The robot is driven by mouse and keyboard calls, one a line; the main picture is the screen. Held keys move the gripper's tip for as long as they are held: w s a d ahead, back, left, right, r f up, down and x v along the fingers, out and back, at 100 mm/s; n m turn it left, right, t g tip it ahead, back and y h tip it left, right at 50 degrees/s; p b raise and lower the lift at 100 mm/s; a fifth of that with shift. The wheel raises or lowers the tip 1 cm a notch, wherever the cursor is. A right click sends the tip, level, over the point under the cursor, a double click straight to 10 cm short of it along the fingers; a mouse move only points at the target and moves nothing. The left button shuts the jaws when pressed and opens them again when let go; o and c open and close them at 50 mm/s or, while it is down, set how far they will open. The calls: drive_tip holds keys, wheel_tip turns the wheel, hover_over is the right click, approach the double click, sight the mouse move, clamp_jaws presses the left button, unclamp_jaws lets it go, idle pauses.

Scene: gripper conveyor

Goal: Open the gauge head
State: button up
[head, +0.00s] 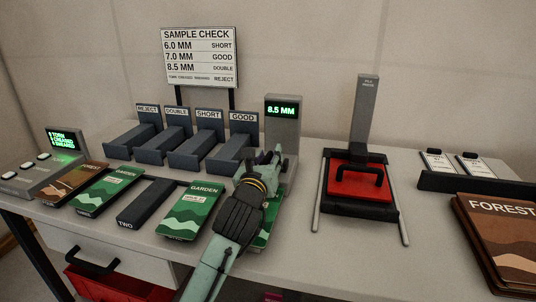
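The gauge (282,108) is a grey upright post at the middle of the table, its green display reading 8.5 MM. My gripper (276,158) is at the front of the gauge's lower part, and it and my wrist hide the gauge head there. I cannot tell whether the fingers touch the head, or whether the head is open or closed. The fingers are small and overlap the gauge, so their opening is unclear. A green booklet (266,232) shows partly beneath my wrist, in front of the gauge.
Left of the gauge stand bins labelled REJECT, DOUBLE, SHORT and GOOD (236,150). A GARDEN booklet (193,211) lies left of my arm. A press with a red plate (358,184) stands to the right. A FOREST stack (505,235) is at far right. A sign (199,57) stands behind.

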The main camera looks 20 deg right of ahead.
drive_tip(key=shift+c, duration=0.2)
clamp_jaws()
idle(0.7)
